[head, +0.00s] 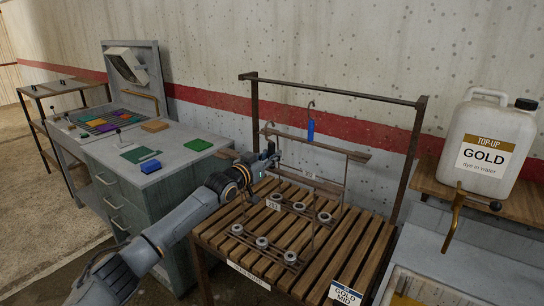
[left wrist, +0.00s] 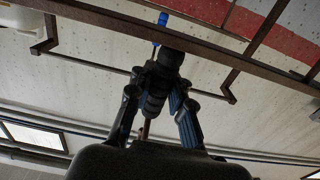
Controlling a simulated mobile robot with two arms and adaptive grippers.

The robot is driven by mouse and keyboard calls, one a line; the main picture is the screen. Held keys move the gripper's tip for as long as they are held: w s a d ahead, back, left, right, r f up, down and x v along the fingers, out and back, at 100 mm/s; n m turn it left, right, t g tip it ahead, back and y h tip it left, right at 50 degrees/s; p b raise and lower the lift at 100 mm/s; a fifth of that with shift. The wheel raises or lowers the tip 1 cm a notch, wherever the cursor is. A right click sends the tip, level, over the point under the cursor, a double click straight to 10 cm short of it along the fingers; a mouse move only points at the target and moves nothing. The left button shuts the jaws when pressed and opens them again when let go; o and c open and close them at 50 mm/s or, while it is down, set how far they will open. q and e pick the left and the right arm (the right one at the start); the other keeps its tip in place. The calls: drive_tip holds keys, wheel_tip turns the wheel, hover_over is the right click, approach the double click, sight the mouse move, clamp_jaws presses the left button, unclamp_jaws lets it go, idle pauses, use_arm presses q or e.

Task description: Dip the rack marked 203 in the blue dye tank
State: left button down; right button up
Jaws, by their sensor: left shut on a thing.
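Two racks (head: 291,258) with grey ring-shaped pieces stand over a slatted wooden table (head: 225,243). My left gripper (head: 268,161) is at the left rods. In the left wrist view its fingers (left wrist: 158,100) are closed around a dark ribbed grip below a bar, with a blue piece (left wrist: 160,28) above. My right gripper and a blue tank are not in view.
A brown metal rail frame (head: 335,93) stands behind the table. At right, a GOLD jug (head: 487,140) stands on a wooden shelf, with a "GOLD MID" label (head: 345,294) below.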

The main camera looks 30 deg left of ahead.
use_arm(q)
drive_tip(key=shift+r, duration=0.2)
drive_tip(key=shift+a+r+p, duration=0.1)
drive_tip(key=shift+r+p, duration=1.3)
drive_tip(key=shift+r, duration=0.15)
drive_tip(key=shift+s+p, duration=0.7)
drive_tip(key=shift+s, duration=0.1)
drive_tip(key=p, duration=0.4)
approach(269, 146)
drive_tip(key=shift+w, duration=1.2)
